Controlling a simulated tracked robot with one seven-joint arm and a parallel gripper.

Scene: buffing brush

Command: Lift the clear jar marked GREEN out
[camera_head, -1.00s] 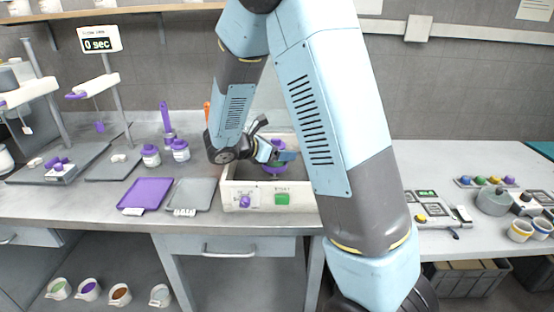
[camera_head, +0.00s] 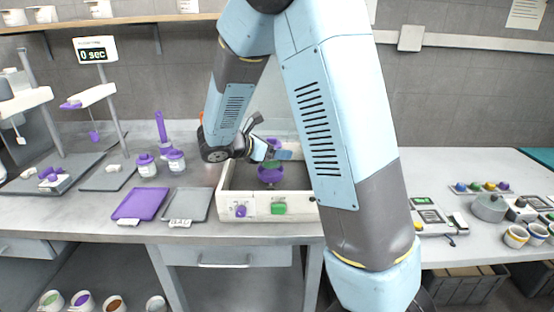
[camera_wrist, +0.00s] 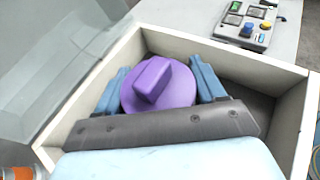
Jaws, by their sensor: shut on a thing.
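My gripper (camera_head: 272,155) is over the white open-topped box (camera_head: 228,205), its blue fingers shut on a jar with a purple lid (camera_wrist: 160,85). In the wrist view the lid, with its raised grip bar, sits between the fingers. In the head view the lid (camera_head: 273,141) shows above the fingers and a green patch (camera_head: 272,164) just below them. A purple rounded cup (camera_head: 270,176) shows under that, inside the box. No marking on the jar is readable. I cannot tell whether jar and cup touch.
The box front has a purple knob (camera_head: 240,210) and a green button (camera_head: 278,208). A clear panel (camera_wrist: 60,60) stands along one side of the box. Purple (camera_head: 142,202) and grey (camera_head: 188,204) trays lie to the left, with purple-lidded jars (camera_head: 176,161) behind.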

